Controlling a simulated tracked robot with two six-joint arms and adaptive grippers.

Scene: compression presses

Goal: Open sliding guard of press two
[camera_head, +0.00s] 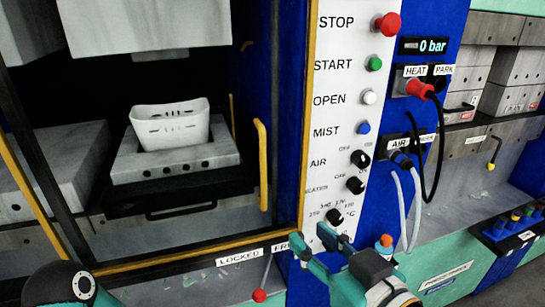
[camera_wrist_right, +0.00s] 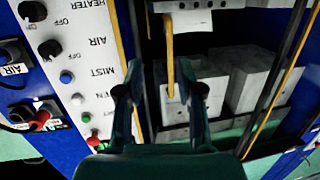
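The press guard shows in the head view as a yellow-edged frame (camera_head: 190,255) around the dark press opening. A vertical yellow handle (camera_head: 262,165) stands at its right side; whether a clear pane fills the frame I cannot tell. My right gripper (camera_head: 316,240) is low in front of the control panel, right of the handle. In the wrist view its fingers (camera_wrist_right: 158,90) are apart and empty, with the yellow handle (camera_wrist_right: 171,60) beyond and between them, apparently not touched. My left gripper is not in view; only a left arm joint shows at bottom left.
A white basket (camera_head: 170,124) sits on a grey mould block (camera_head: 175,162) inside the press. The white control panel (camera_head: 335,60) stands right of the opening. A red-knobbed lever (camera_head: 260,294) is below, by the LOCKED label. Hoses (camera_head: 405,210) hang at right.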

